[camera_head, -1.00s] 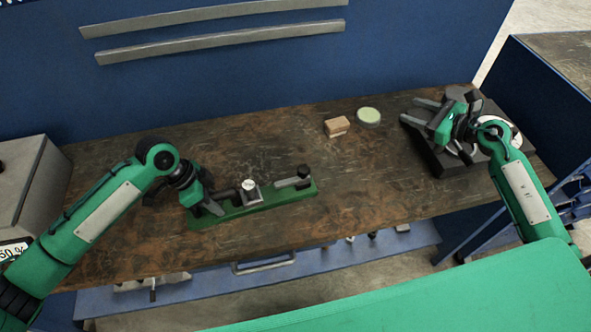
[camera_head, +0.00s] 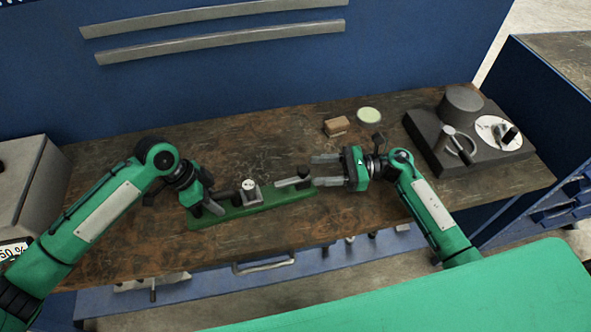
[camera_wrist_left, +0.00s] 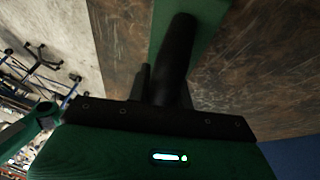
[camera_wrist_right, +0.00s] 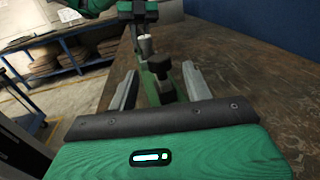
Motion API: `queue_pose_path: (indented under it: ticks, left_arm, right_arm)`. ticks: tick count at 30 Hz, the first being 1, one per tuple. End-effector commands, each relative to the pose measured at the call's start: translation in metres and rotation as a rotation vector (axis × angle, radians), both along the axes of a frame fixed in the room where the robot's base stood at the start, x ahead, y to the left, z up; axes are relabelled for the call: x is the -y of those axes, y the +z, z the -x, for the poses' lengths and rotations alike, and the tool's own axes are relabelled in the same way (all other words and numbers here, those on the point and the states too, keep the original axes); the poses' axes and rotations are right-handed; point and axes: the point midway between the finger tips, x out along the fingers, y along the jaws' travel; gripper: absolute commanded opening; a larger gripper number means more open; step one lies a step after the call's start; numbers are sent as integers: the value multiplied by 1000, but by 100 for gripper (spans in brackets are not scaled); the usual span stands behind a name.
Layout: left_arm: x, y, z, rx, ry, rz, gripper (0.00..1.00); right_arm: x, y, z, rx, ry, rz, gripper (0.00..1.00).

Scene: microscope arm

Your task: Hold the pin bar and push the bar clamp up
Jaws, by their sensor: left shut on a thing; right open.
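A long green base (camera_head: 270,205) lies on the bench in the head view. A grey block with a white round top (camera_head: 250,190) stands mid-base; a grey arm with a dark knob (camera_head: 303,172) is at its right end. I cannot tell which of these is the bar clamp. My left gripper (camera_head: 212,203) is shut on the dark pin bar (camera_head: 227,195) at the base's left end; it shows as a black cylinder (camera_wrist_left: 178,60) in the left wrist view. My right gripper (camera_head: 320,171) is open, its fingertips close to the base's right end; contact is unclear.
A brown block (camera_head: 337,126) and a pale green disc (camera_head: 368,115) lie behind the right gripper. A dark microscope-like stand (camera_head: 440,145) is at the right of the bench (camera_head: 380,200). The bench between the base and the blue wall is mostly clear.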

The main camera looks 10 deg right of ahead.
Motion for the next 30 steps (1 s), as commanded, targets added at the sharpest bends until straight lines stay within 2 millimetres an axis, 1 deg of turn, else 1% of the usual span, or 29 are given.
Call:
queue_pose_path:
  ticks: [1,3,6,10,15,23,26,30]
  left_arm:
    - [0,1,0,2,0,2,0]
    - [0,1,0,2,0,2,0]
    - [0,1,0,2,0,2,0]
    - [0,1,0,2,0,2,0]
    - [0,1,0,2,0,2,0]
    - [0,1,0,2,0,2,0]
    - [0,1,0,2,0,2,0]
    - [0,1,0,2,0,2,0]
  right_arm:
    - [-12,2,-2,2,1,-4,50]
    - [-25,1,-4,1,1,-4,50]
    - [-42,2,-7,2,-1,-3,50]
    - [-58,1,-9,-1,-1,-1,50]
    - [-67,0,-11,-1,-2,1,50]
    - [-68,0,-11,-1,-2,1,50]
    - [-68,0,-11,-1,-2,1,32]
    - [-68,0,-11,-1,-2,1,5]
